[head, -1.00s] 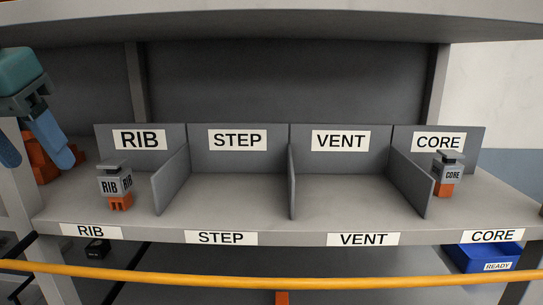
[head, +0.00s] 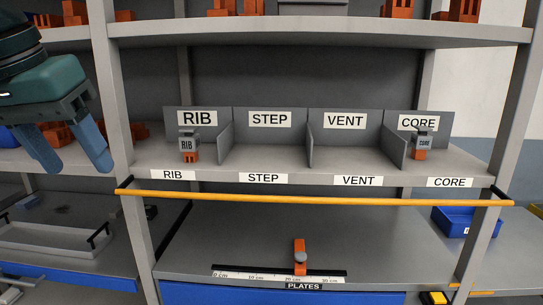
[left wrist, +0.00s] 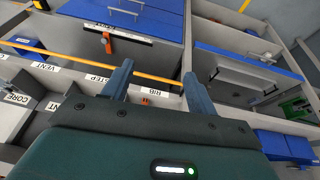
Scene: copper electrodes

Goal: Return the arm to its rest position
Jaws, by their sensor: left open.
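My left gripper (head: 72,160) is in the upper left of the head view, in front of the shelf unit. Its two blue fingers are spread with nothing between them. In the left wrist view its fingers (left wrist: 157,88) are also apart and empty. A grey block marked RIB with an orange foot (head: 188,147) stands upright in the RIB compartment. A similar block marked CORE (head: 422,145) stands in the CORE compartment. The STEP and VENT compartments look empty. My right gripper is not in view.
A yellow bar (head: 310,199) runs across the shelf front. A grey tray (head: 55,238) lies at lower left, a blue bin (head: 465,221) at right. Orange pieces sit on the top shelf.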

